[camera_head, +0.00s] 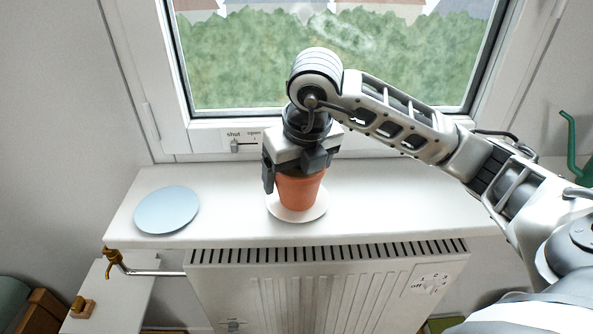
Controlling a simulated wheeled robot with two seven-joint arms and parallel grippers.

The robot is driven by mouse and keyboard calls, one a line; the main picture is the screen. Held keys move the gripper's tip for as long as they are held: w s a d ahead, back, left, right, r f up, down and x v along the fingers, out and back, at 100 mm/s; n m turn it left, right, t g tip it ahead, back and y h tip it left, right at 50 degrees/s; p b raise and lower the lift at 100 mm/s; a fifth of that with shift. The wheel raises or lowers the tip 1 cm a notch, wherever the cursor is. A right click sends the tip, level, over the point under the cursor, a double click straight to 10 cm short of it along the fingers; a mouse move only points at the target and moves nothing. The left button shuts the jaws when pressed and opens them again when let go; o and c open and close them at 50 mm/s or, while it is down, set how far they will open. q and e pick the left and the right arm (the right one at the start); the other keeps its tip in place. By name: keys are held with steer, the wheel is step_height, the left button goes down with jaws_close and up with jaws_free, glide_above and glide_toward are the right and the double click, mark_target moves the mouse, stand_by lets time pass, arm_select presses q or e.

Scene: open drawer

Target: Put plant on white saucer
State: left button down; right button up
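A terracotta pot (299,192) is upright at the white saucer (296,217) on the windowsill. The saucer's rim shows around the pot's base, and I cannot tell whether the pot rests on it or is just above it. My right gripper (293,172) points down at the top of the pot, with one finger at its left side and one over its upper right rim. I cannot tell whether the fingers grip the pot. The gripper hides the pot's top, and no leaves show. My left gripper is not in view.
A light blue saucer (167,210) lies on the white sill (232,208) to the left. The window frame (222,133) stands close behind. A radiator (330,285) is below the front edge, with a brass tap (114,259) at its left. A green can (572,150) is at far right.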

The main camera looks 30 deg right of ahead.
steer(key=shift+o, duration=1.4)
steer(key=shift+r, duration=0.4)
steer(key=p+v, duration=0.2)
steer(key=v, duration=0.9)
steer(key=shift+s+r, duration=0.1)
steer(key=shift+r, duration=0.15)
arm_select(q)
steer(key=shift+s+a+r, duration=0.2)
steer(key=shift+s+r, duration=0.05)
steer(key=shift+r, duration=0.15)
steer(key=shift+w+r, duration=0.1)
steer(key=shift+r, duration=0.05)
